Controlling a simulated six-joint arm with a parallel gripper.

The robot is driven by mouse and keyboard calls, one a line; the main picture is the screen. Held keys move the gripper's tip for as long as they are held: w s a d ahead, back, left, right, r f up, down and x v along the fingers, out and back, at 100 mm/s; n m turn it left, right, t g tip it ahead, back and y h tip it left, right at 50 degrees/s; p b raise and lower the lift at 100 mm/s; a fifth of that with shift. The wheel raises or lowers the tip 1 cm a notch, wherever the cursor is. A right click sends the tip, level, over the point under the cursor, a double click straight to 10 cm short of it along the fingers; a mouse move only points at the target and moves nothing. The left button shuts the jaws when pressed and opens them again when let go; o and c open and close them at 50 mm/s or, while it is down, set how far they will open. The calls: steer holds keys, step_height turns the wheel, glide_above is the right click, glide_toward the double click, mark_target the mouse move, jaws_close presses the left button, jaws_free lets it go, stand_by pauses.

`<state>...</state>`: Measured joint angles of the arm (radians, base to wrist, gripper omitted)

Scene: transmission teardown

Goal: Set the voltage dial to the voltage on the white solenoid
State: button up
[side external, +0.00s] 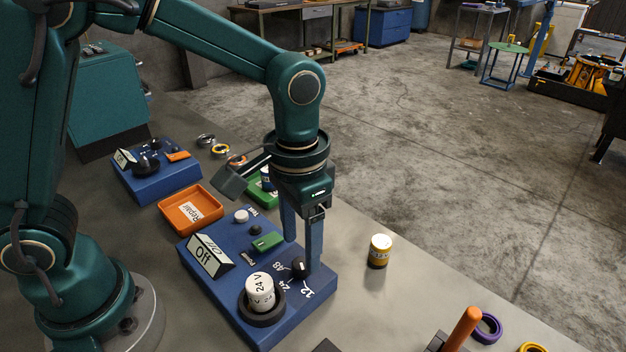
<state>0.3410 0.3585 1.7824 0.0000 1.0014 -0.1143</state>
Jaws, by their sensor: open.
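The voltage dial (300,268) is a small black knob near the right end of the blue test box (226,303). White marks 48, 24 and 12 run around its near side; I cannot tell which one it points to. The white solenoid (261,289), labelled 24 V, stands upright in a black round socket (247,311) on the same box, left of the dial. My gripper (303,257) points down at the dial, open, with its two blue fingers apart and nothing visible held. One finger reaches down just right of the dial; whether it touches is unclear.
The box also carries an Off sign (207,256), a green switch (267,242) and a white button (241,216). A yellow-and-white solenoid (380,251) stands on the bench to the right. An orange Repair tray (190,210) and another blue box (157,184) lie behind.

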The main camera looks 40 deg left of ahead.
mark_target(301, 263)
steer(key=shift+f, duration=1.85)
jaws_close()
steer(key=shift+m, duration=0.3)
steer(key=m, duration=1.1)
steer(key=shift+r, duration=0.1)
